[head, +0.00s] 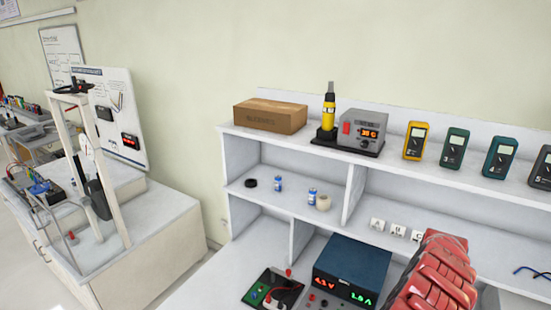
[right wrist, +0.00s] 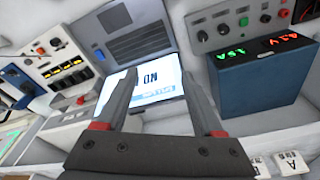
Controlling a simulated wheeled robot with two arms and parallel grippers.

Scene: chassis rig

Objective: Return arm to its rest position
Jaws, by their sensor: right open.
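My right gripper (right wrist: 159,78) shows in the right wrist view with its two dark fingers spread apart and red pads near their bases. Nothing is held between the fingers. A lit screen with upside-down text (right wrist: 153,92) shows in the gap behind them. A blue power supply (right wrist: 243,92) with green and red digits is to the right of the fingers, apart from them. My left gripper shows in neither view. In the head view I cannot make out the right gripper.
In the head view, the blue power supply (head: 351,262) stands below a white shelf unit (head: 283,147) holding a cardboard box (head: 270,116), a soldering station (head: 362,133) and several meters. A red ribbed shape (head: 437,272), unclear, fills the lower right. White letter blocks (right wrist: 291,163) lie near the gripper.

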